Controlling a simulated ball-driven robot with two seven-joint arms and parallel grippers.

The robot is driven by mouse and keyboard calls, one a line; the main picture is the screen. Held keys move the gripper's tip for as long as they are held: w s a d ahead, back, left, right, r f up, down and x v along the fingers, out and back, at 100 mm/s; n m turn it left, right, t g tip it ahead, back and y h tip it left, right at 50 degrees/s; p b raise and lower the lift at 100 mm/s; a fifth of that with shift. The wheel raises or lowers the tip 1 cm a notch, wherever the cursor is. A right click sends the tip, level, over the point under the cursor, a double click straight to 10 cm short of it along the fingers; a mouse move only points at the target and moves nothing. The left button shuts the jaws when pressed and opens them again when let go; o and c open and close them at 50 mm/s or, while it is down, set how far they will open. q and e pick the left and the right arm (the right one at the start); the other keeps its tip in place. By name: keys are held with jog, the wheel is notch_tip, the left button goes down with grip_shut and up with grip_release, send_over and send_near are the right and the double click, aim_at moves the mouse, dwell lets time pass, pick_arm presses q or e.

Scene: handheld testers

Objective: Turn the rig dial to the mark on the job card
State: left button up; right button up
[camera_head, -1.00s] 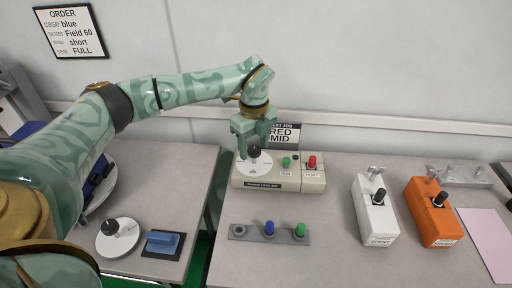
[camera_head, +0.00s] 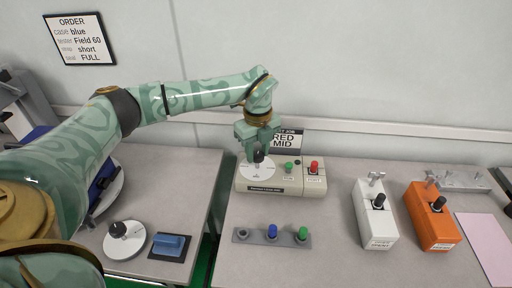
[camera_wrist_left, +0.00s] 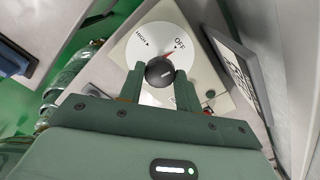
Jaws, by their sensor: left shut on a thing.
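The rig (camera_head: 309,187) is a cream box against the back wall with a white dial disc and a black knob (camera_wrist_left: 159,72). My left gripper (camera_head: 259,153) points down over the dial, its fingers shut on the knob from both sides. In the left wrist view, the dial disc (camera_wrist_left: 143,28) shows HIGH and OFF, and a red pointer (camera_wrist_left: 171,54) aims towards OFF. The MID mark does not show clearly. The job card (camera_head: 288,139) behind the rig reads RED and MID, its top line partly hidden by my gripper. My right gripper is out of view.
Red (camera_head: 314,166) and green (camera_head: 289,166) plugs stand on the rig. A grey strip (camera_head: 257,238) in front holds blue and green plugs. White (camera_head: 377,220) and orange (camera_head: 431,220) testers stand right. Another dial (camera_head: 123,245) and a blue block (camera_head: 169,244) lie left.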

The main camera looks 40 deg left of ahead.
pick_arm(q)
jog(key=m+p, duration=0.5)
jog(key=shift+r, duration=0.35)
jog(key=shift+m+p, duration=0.95)
jog(key=shift+m, duration=0.05)
jog(key=m+p, duration=0.2)
jog(key=m, duration=0.1)
jog(key=shift+f+m, duration=0.1)
jog(key=shift+m, duration=0.3)
jog(key=m+p, duration=0.1)
jog(key=m, duration=0.2)
jog(key=shift+f+m+p, duration=0.1)
jog(key=shift+m+p, duration=0.2)
jog(key=m+p, duration=0.1)
jog(key=m, duration=0.8)
jog(key=shift+f, duration=0.1)
jog(key=m, duration=1)
jog(key=shift+m, duration=0.4)
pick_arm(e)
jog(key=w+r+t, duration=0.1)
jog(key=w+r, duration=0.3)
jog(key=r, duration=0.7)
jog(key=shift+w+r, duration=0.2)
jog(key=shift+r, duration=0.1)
